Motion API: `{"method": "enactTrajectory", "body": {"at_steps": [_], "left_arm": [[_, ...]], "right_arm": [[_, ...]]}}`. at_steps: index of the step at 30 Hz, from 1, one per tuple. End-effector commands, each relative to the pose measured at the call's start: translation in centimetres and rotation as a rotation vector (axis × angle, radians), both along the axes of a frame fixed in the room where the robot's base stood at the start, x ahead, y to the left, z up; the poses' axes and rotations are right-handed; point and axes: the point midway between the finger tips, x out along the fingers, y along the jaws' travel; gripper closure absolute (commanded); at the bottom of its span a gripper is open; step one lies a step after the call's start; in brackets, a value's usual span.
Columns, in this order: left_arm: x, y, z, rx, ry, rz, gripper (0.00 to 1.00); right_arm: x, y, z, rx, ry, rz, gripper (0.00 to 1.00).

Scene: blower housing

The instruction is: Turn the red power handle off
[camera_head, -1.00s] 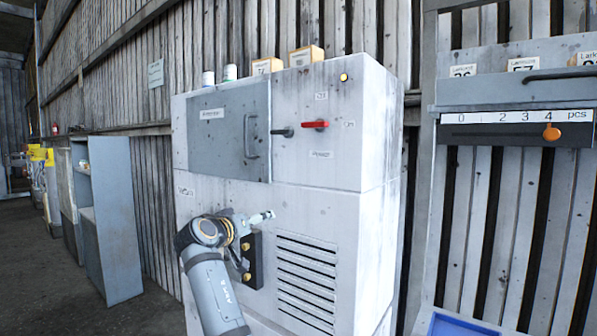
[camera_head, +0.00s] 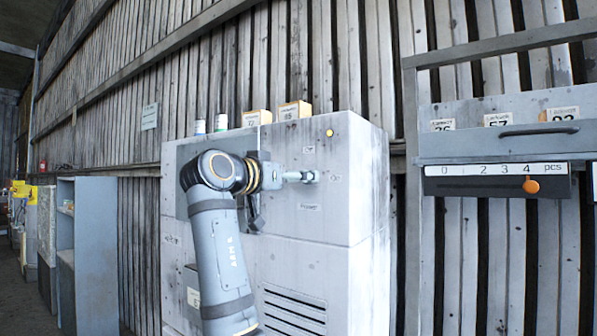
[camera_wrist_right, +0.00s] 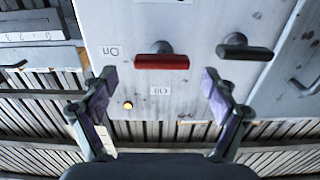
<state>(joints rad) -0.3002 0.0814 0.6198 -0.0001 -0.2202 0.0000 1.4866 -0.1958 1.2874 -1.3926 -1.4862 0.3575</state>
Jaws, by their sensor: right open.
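The red power handle (camera_wrist_right: 162,61) lies horizontal on the light cabinet front in the right wrist view, which is upside down. Small labels sit beside and below it there; their lettering is hard to read. My right gripper (camera_wrist_right: 156,75) is open and empty, with its fingertips on either side of the handle and apart from it. In the head view my right gripper (camera_head: 303,176) is at the upper cabinet front and hides the red handle. My left gripper is in neither view.
A dark handle (camera_wrist_right: 244,51) sits close beside the red one. A yellow button (camera_head: 329,132) is near the cabinet's top edge. Small boxes (camera_head: 295,111) stand on top. A shelf unit with an orange slider (camera_head: 531,186) stands at the right.

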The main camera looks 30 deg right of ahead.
Motion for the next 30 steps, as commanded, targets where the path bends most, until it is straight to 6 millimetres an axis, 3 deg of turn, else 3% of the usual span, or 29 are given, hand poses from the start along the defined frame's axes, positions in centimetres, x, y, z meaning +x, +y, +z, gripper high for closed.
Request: {"method": "enactTrajectory", "body": {"at_steps": [6,14,26,30], "left_arm": [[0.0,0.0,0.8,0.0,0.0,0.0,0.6],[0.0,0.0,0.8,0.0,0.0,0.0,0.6],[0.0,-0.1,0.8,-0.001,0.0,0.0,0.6],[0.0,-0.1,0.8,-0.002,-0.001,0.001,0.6]], "right_arm": [[0.9,-2.1,0.1,-0.001,0.001,0.0,0.13],[1.0,-2.3,-0.1,0.0,0.001,0.001,0.13],[1.0,-2.3,0.0,0.0,0.001,0.001,0.65],[1.0,-2.3,0.0,-0.002,0.004,0.002,0.68]]}}
